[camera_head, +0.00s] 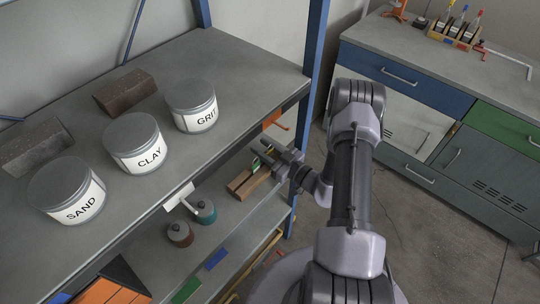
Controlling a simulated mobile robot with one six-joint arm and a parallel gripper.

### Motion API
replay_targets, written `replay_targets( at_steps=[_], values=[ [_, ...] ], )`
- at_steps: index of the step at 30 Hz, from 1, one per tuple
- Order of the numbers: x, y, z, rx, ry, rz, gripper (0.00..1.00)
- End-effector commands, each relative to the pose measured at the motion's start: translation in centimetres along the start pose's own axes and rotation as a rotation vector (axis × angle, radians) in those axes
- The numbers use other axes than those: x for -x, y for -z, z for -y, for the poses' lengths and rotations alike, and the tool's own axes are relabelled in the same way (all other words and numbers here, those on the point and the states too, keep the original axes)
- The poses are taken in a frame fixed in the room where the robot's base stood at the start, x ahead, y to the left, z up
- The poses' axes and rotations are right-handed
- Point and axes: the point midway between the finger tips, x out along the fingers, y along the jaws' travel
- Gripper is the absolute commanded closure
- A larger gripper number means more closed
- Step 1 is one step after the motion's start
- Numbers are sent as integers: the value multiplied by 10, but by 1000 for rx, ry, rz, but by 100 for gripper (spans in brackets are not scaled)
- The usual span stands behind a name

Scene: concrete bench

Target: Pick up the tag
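A small white card (178,196), which looks like the tag, is at the front edge of the upper shelf, above two round lidded pots on the lower shelf. Whether it hangs from the edge or stands free is hard to tell. My gripper (264,154) is to the right of the card and apart from it, beside the shelf unit and over a wooden block (243,184). Its fingers point left and look parted, with nothing seen held between them.
White tubs labelled SAND (82,209), CLAY (145,156) and GRIT (199,119) stand on the upper shelf (150,85) with two dark bricks. A blue upright (310,75) rises behind my gripper. A drawer bench (440,90) stands at the right.

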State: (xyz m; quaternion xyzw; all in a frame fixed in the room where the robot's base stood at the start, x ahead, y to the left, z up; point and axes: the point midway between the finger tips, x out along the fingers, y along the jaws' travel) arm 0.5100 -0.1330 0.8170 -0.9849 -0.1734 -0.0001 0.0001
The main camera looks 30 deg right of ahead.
Motion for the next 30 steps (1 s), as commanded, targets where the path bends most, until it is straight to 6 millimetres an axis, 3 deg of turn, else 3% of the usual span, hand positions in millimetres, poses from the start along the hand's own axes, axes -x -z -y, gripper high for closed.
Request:
replay_targets(
  at_steps=[11, 18, 26, 30],
  values=[
    [0, 5, 0, 0, 0, 0, 100],
    [0, 43, 0, 1, 0, 0, 100],
    [66, 38, -2, -4, -9, 1, 100],
    [116, 39, -2, -2, -10, 0, 100]
  ],
)
